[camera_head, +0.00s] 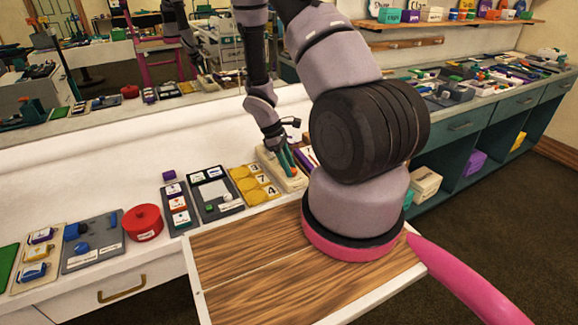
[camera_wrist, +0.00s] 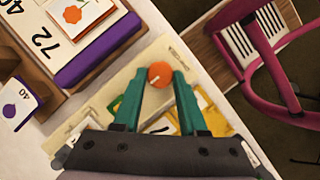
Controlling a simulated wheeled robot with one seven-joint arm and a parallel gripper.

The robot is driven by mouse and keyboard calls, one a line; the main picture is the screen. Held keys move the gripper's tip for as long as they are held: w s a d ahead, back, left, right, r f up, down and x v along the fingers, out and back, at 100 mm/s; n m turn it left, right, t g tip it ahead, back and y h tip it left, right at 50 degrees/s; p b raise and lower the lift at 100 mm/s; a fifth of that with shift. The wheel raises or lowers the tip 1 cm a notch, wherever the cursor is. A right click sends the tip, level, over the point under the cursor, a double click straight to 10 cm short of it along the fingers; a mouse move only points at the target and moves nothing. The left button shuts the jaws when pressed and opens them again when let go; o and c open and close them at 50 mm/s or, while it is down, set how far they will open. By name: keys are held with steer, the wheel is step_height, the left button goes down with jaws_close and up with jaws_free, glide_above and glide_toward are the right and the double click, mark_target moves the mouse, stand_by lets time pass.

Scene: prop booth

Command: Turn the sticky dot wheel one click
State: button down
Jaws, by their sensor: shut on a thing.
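The wheel shows in the wrist view as a round orange knob (camera_wrist: 159,72) with a short white mark on its face. It sits on a cream board (camera_wrist: 112,88) with small print near one edge. My gripper (camera_wrist: 159,79) has its two teal fingers on either side of the knob and is shut on it. In the head view my gripper (camera_head: 287,170) reaches down onto the cream board (camera_head: 293,184) on the counter. The orange knob is not clear in that view.
A purple-edged box (camera_wrist: 97,50) with numbered cards stands close left of my gripper in the wrist view. A red pot (camera_head: 142,222) stands further left. A wooden tabletop (camera_head: 245,275) is clear in front.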

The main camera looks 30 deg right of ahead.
steer(key=shift+c, duration=2.2)
jaws_free()
steer(key=v, duration=1)
steer(key=shift+w+r, duration=0.15)
steer(key=shift+r, duration=0.2)
steer(key=shift+a, duration=0.15)
